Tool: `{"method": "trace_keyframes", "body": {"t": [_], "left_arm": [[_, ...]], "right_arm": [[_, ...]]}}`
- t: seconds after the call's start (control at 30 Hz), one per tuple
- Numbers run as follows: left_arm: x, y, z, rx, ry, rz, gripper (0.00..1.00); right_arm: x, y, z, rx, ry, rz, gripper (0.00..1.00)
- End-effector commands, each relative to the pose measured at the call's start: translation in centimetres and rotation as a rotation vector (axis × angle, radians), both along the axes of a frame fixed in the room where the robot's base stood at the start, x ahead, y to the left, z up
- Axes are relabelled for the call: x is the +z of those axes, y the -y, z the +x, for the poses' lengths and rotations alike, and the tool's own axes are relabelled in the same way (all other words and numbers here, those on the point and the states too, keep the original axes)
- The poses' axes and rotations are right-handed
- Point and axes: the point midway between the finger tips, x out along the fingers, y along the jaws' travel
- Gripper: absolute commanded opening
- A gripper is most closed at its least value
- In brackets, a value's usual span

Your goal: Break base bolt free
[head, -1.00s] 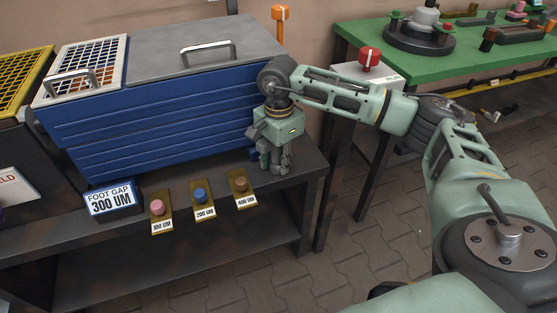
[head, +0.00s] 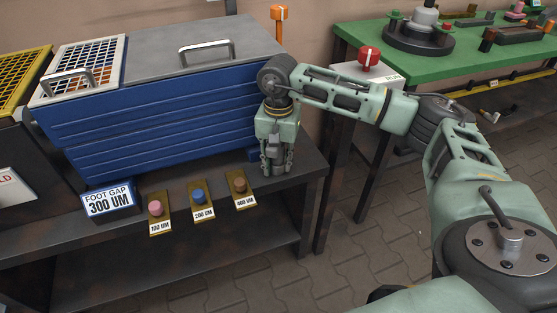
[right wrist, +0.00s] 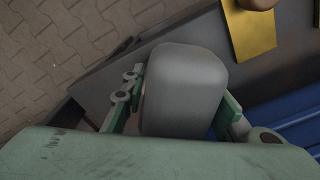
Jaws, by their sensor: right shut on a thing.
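My right gripper (head: 276,168) points down at the right end of the blue ribbed box (head: 160,125), just above or at the dark bench top. In the right wrist view its green fingers (right wrist: 178,110) are shut on a grey, rounded block-like thing (right wrist: 185,85). That thing also shows as a small grey body between the fingers in the head view (head: 272,152). A small blue foot (head: 254,155) sticks out at the box's lower right corner, beside the gripper. I cannot make out a base bolt; the fingers and the grey thing may hide it. My left gripper is not in view.
A "FOOT GAP 300 UM" sign (head: 108,201) and pink (head: 155,208), blue (head: 198,194) and brown (head: 239,185) buttons stand along the front of the bench (head: 285,200). A red button on a RUN box (head: 369,57) and a green table (head: 470,60) stand to the right.

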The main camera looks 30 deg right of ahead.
Motion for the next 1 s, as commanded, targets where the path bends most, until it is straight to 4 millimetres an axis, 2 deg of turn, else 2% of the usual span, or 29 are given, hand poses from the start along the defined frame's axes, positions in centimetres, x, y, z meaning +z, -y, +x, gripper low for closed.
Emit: {"method": "trace_keyframes", "body": {"t": [0.23,0.53,0.7,0.8,1.0], "left_arm": [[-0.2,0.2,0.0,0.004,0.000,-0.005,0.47],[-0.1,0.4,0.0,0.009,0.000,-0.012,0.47],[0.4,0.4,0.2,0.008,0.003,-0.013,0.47],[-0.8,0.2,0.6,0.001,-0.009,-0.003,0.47],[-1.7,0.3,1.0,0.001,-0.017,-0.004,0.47]], "right_arm": [[0.1,0.0,0.1,0.170,0.003,0.001,0.00],[0.2,0.0,0.2,0.183,0.004,0.001,0.00],[1.6,0.0,0.2,0.182,0.006,0.001,0.00],[2.4,0.0,0.2,0.181,0.008,0.001,0.00],[3.6,0.1,0.3,0.180,0.008,0.001,0.00]]}}
